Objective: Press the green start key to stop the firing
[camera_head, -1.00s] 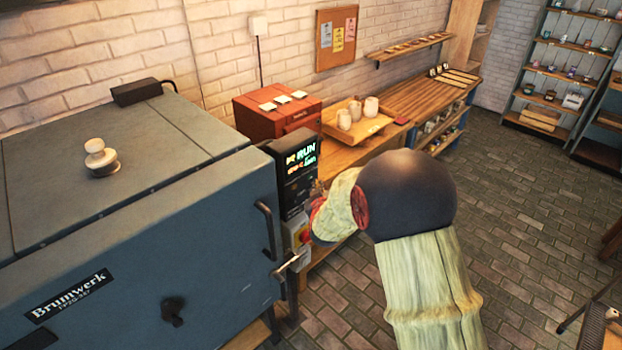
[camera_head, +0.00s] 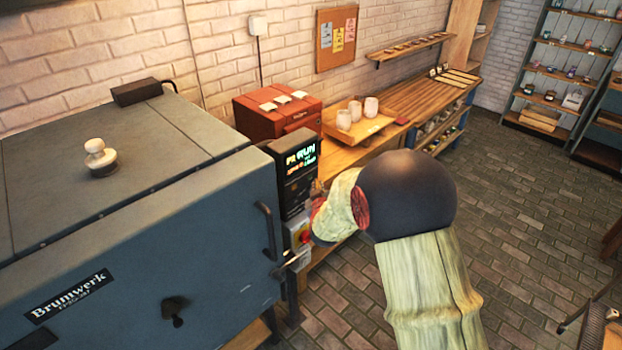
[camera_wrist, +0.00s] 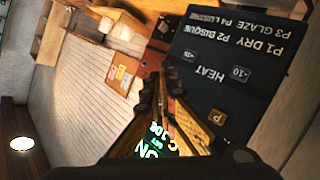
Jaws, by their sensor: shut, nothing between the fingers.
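The dark control panel (camera_head: 292,172) is on the right front corner of the blue-grey kiln (camera_head: 150,235). Its lit display (camera_head: 301,160) reads RUN. In the wrist view the panel (camera_wrist: 235,65) is upside down, with printed program names, HEAT keys and an amber P key (camera_wrist: 217,116). Part of the lit display (camera_wrist: 157,143) shows between my fingers. My gripper (camera_wrist: 163,78) is shut and empty, in front of the panel in the wrist view. I cannot tell whether it touches the panel. I cannot make out the green start key.
A red and yellow emergency button (camera_head: 303,236) is low on the panel, close to my arm. A kiln door handle (camera_head: 268,230) stands left of it. A red box (camera_head: 277,108) and a tray of cups (camera_head: 358,130) are behind.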

